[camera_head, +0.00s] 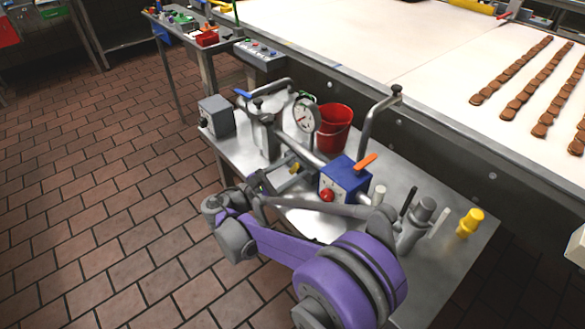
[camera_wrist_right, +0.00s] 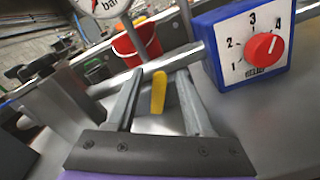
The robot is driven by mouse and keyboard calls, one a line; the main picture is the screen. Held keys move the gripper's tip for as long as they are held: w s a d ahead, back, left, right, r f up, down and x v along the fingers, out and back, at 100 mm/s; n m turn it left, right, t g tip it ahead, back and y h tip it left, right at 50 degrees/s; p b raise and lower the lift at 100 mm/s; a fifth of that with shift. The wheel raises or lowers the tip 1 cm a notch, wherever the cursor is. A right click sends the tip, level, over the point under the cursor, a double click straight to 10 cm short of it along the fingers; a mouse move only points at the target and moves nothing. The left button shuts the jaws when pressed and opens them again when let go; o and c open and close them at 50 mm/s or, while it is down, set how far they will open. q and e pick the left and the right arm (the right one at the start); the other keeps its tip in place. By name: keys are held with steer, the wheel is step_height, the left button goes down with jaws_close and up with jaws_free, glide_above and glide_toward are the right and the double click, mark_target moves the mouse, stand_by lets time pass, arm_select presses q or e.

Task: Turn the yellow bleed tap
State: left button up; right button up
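The yellow bleed tap (camera_head: 295,168) sits low on the grey pipework on the steel bench, left of the blue dial box. In the right wrist view the tap (camera_wrist_right: 158,92) is a short upright yellow lever between the two fingers of my right gripper (camera_wrist_right: 158,76). The fingers are apart, with a visible gap on each side of the lever. In the head view my right gripper (camera_head: 276,180) reaches in at the front of the pipework, partly hidden by my arm. My left gripper does not show.
The blue dial box (camera_head: 343,181) with its red knob (camera_wrist_right: 263,49) and an orange lever (camera_head: 366,162) stands close right. A pressure gauge (camera_head: 304,116), a red bucket (camera_head: 336,130) and a grey box (camera_head: 216,114) stand behind.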

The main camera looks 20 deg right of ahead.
jaws_close()
steer(key=shift+s+d+f+m, duration=0.1)
steer(key=shift+s+m, duration=0.1)
steer(key=shift+m, duration=0.3)
steer(key=shift+s+f+m, duration=0.1)
steer(key=shift+s+m, duration=0.05)
steer(key=shift+m, duration=0.35)
steer(key=m, duration=0.2)
steer(key=s+f+m, duration=0.1)
steer(key=shift+d+f+m, duration=0.1)
steer(key=shift+d+m, duration=0.05)
steer(key=shift+m, duration=0.25)
jaws_free()
steer(key=p+v, duration=0.1)
steer(key=v, duration=0.9)
steer(key=shift+s+a, duration=0.1)
steer(key=shift+a, duration=0.3)
